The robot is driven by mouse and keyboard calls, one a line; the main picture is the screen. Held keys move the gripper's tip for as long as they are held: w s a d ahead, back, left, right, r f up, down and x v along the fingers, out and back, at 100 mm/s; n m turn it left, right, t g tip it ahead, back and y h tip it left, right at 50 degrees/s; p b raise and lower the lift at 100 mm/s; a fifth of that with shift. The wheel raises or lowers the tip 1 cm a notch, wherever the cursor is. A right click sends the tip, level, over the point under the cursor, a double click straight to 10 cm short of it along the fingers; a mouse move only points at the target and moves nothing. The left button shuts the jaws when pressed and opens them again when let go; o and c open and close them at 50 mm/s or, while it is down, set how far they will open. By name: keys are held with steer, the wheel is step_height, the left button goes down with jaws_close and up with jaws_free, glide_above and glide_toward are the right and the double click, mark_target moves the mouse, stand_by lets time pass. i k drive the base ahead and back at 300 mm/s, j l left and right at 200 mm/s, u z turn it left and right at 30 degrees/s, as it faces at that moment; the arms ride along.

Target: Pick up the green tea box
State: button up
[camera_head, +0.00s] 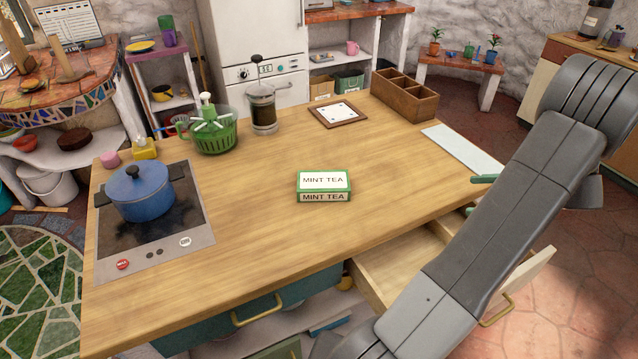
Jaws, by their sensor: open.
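The green tea box (324,186) lies flat near the middle of the wooden counter. It has a green border and white panels reading "MINT TEA" on its top and front. My arm crosses the right side of the view and hides most of my gripper (476,195). Two green fingertips show past the arm's left edge, one above the other and apart. My gripper is open with nothing visible between the tips. It is at the counter's right edge, well to the right of the tea box and not touching it.
A blue pot (140,192) stands on the cooktop (200,232) at left. A green salad spinner (212,132), a French press (262,108), a framed tile (338,115) and a wooden organizer (405,100) stand behind. A white board (462,148) lies at right. An open drawer (400,262) juts out below. Counter around the box is clear.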

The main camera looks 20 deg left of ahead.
mark_target(319, 185)
steer(key=u, duration=0.75)
steer(key=i+u, duration=0.1)
